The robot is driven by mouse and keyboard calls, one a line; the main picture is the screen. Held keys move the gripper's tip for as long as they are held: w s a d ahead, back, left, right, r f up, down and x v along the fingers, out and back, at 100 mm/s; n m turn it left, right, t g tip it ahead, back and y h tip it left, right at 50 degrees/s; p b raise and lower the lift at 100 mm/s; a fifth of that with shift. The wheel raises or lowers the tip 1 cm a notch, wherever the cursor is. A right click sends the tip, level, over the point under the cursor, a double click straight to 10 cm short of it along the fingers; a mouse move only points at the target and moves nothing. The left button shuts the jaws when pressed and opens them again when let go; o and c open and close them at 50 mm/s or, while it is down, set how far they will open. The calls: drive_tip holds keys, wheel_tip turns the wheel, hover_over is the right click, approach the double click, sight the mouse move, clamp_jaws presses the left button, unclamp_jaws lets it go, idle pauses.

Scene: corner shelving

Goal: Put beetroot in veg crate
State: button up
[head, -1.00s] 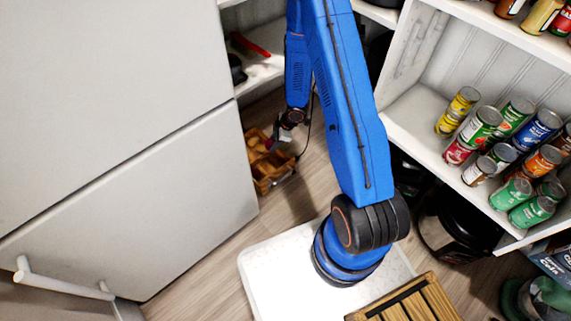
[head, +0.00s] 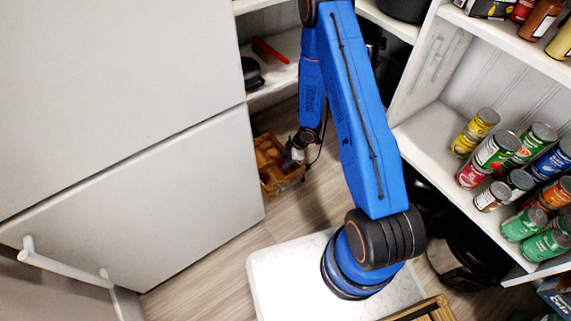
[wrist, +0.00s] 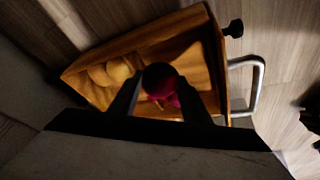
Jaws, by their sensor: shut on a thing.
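The wooden veg crate (wrist: 205,98) lies below my gripper (wrist: 158,88) in the wrist view, with several pale, round vegetables (wrist: 112,72) at its left side. My gripper is shut on the dark red beetroot (wrist: 160,80), which sits between the fingertips and over the crate's interior in that view. I cannot tell whether the beetroot touches the crate's floor. In the head view, the crate (head: 284,182) stands on the floor beside the white cabinet, and my gripper (head: 293,158) is at it. The beetroot cannot be made out clearly there.
The white cabinet (head: 150,180) is close on the crate's left. Shelves with several cans (head: 496,152) stand at the right. A low shelf holds a red-handled item (head: 270,50) behind the crate. A metal handle (wrist: 248,88) is beside the crate. Wooden floor is open in front.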

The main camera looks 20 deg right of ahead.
drive_tip(key=shift+f, duration=1.5)
drive_tip(key=shift+f, duration=0.6)
drive_tip(key=o, duration=1.1)
